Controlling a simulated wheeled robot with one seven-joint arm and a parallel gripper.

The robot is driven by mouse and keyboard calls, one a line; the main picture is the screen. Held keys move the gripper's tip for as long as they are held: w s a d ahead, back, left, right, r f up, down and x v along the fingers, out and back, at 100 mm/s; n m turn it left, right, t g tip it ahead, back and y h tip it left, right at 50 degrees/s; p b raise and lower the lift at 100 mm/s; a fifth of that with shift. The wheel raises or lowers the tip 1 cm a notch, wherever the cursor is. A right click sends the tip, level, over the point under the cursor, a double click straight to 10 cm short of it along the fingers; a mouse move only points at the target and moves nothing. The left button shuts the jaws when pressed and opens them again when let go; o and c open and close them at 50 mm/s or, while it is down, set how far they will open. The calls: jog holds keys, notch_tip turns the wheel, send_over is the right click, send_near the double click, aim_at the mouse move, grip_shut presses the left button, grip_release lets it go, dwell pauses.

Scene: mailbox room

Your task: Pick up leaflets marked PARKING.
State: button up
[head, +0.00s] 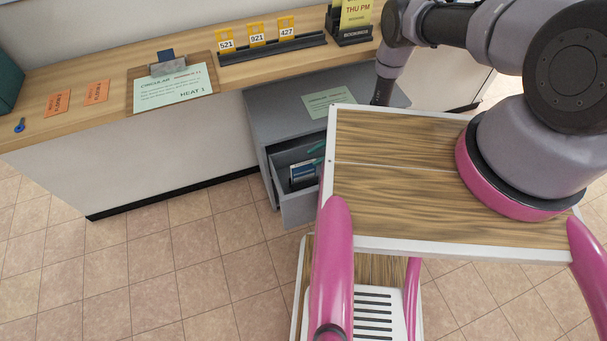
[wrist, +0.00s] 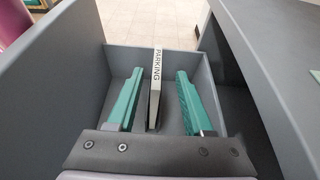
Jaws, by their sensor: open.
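The leaflets marked PARKING (wrist: 155,80) stand upright on edge as a thin stack inside the open grey drawer (wrist: 121,60) in the wrist view. My gripper (wrist: 159,74) is open, with one teal finger on each side of the stack. Gaps show between both fingers and the leaflets.
The grey cabinet (head: 262,112) holds the drawer, and a green sheet (head: 329,101) lies on its top. The counter (head: 110,72) carries a clipboard (head: 173,88), orange cards (head: 97,92) and a rack of numbered yellow tags (head: 272,47). The tiled floor at left is clear.

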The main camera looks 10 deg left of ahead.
aim_at(306, 163)
jog(key=x, duration=0.5)
jog(key=shift+s+d+f, duration=0.1)
jog(key=shift+s+d, duration=0.05)
jog(key=shift+s, duration=0.05)
jog(key=shift+s+a+f, duration=0.15)
jog(key=shift+a, duration=0.3)
grip_shut()
dwell(0.9)
